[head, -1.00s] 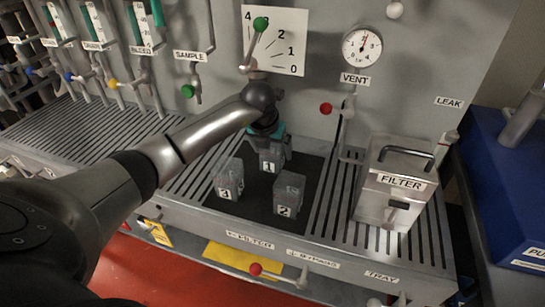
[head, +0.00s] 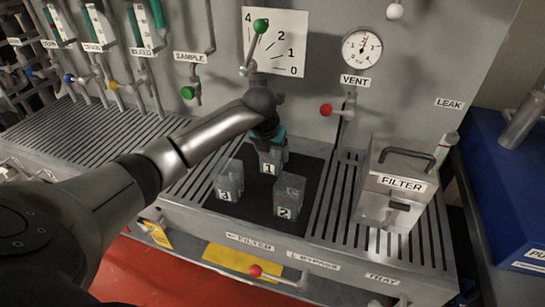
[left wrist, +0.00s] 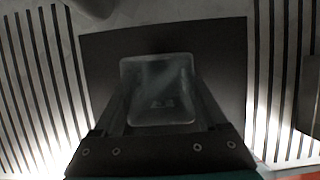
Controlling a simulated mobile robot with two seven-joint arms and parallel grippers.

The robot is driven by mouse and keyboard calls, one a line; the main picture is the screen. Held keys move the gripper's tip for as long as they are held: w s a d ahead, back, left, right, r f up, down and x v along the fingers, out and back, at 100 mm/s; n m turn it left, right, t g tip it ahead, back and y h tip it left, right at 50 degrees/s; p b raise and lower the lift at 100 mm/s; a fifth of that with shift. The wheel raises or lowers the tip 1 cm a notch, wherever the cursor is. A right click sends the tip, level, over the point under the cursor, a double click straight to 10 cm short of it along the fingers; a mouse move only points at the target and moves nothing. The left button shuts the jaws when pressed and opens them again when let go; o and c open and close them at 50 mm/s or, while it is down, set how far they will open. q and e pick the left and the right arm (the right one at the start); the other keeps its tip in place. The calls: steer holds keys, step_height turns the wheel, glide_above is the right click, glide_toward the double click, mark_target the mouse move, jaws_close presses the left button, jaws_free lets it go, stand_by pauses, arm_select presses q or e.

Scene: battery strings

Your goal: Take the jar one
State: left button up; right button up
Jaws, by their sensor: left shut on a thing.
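Jar one (head: 268,167) is a small clear jar with a "1" label, at the back of the dark mat (head: 250,208). My left gripper (head: 268,146) comes down over it from above and is shut on it. In the left wrist view the jar (left wrist: 160,90) sits between the two fingers of my left gripper (left wrist: 160,112), over the dark mat. Whether its base touches the mat is hard to tell. Jar two (head: 289,196) stands in front to the right and jar three (head: 229,180) to the left. My right gripper is not in view.
The metal FILTER box (head: 396,190) stands right of the mat on the slatted tray (head: 345,225). Above are a handle with a green knob (head: 260,26), a VENT valve with a red knob (head: 326,110) and a gauge (head: 362,48). A blue unit (head: 510,190) is at far right.

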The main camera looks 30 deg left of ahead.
arm_select(q)
steer(key=shift+c, duration=0.8)
